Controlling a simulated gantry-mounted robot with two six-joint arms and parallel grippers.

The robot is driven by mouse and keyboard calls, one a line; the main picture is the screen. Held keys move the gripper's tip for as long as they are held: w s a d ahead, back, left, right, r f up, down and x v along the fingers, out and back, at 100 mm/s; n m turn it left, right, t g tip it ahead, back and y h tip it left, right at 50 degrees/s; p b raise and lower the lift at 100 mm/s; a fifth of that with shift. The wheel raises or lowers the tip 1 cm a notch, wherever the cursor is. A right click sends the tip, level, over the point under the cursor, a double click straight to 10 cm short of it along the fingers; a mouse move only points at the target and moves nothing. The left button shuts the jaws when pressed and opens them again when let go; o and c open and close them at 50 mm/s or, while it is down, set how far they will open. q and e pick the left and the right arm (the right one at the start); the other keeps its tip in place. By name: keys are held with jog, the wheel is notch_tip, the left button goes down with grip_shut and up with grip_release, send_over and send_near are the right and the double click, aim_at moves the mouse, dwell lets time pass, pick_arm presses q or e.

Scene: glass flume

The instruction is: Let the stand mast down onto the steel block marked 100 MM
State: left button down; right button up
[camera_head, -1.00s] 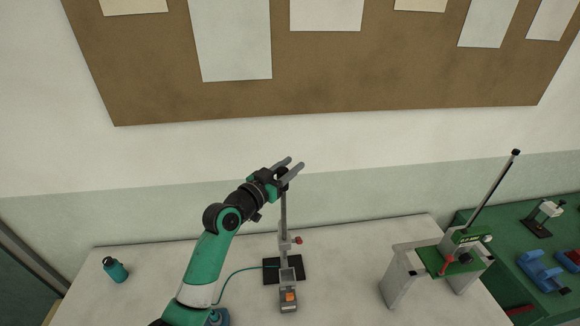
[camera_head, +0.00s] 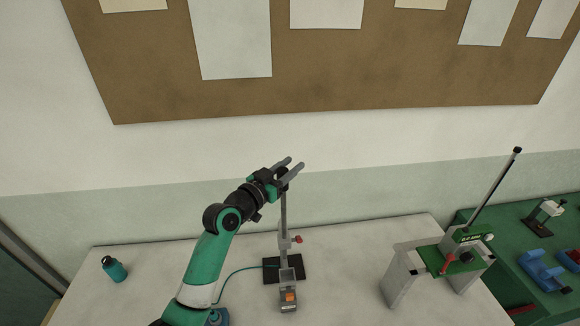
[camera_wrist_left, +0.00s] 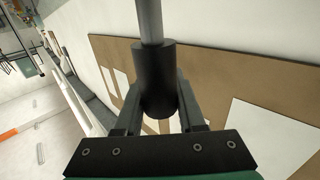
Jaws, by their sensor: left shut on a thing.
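The stand mast (camera_head: 284,212) is a thin grey upright rod over a black base plate (camera_head: 271,262) on the pale table. A grey slider with a red knob (camera_head: 298,240) sits low on it. My left gripper (camera_head: 289,171) is shut on the black knob at the mast's top. In the left wrist view the black knob (camera_wrist_left: 154,80) sits between the fingers, with the grey rod (camera_wrist_left: 150,20) running away from it. A grey block (camera_head: 287,274) shows at the mast's foot; I cannot read a marking, nor tell whether the mast touches it. My right gripper is out of view.
A small grey box with an orange face (camera_head: 289,298) stands in front of the base. A teal bottle (camera_head: 114,269) is at left. At right, a green plate with a tilted rod (camera_head: 496,188) spans grey walls (camera_head: 398,280), beside a green bench (camera_head: 520,245).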

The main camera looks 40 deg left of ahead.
pick_arm(q)
notch_tip(320, 180, down, 9)
jog(key=b, duration=0.7)
jog(key=c, duration=0.5)
grip_release()
jog(key=shift+r, duration=0.1)
jog(key=s, duration=1.1)
jog(key=shift+s+d, duration=0.3)
